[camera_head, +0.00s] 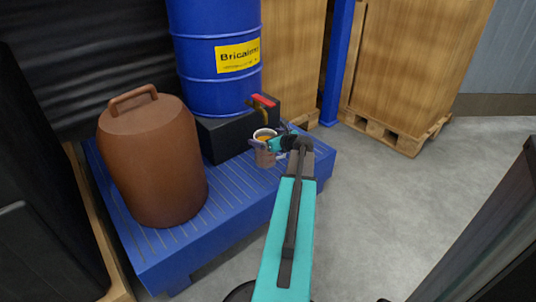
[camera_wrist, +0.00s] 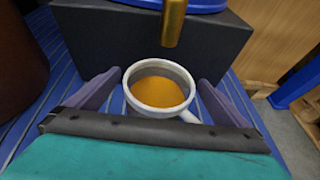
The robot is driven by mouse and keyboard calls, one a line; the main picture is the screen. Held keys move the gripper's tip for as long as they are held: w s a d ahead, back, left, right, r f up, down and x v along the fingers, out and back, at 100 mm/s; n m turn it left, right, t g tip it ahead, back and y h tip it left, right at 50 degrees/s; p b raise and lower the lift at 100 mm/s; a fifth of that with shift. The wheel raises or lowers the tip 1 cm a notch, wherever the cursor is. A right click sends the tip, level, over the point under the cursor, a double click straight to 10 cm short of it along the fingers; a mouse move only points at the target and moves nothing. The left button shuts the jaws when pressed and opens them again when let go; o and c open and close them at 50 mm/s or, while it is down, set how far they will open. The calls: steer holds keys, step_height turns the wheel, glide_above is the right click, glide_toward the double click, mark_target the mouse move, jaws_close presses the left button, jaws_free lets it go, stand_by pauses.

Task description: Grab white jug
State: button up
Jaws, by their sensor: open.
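The white jug (camera_wrist: 160,110) has a pale rim and is partly filled with orange-brown liquid. Its handle points to the lower right in the wrist view. My gripper (camera_wrist: 158,80) is open, with one finger on each side of the jug. A gap shows beside the jug on the left; on the right I cannot tell whether the finger touches. In the head view my gripper (camera_head: 274,146) partly covers the jug.
The brass tap (camera_wrist: 173,22) with a red handle (camera_head: 264,100) hangs just above and behind the jug. A blue drum (camera_head: 218,85) stands on a black block (camera_head: 222,140). A brown lidded container (camera_head: 152,165) stands left on the blue platform (camera_head: 225,215). Open floor lies right.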

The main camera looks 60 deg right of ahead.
steer(key=shift+c, duration=0.4)
steer(key=c, duration=2.1)
steer(key=shift+r, duration=0.25)
steer(key=f+p+v, duration=0.1)
steer(key=p+v, duration=0.6)
steer(key=v, duration=0.9)
steer(key=shift+s+p, duration=0.35)
steer(key=shift+s, duration=0.25)
steer(key=shift+d+f, duration=0.1)
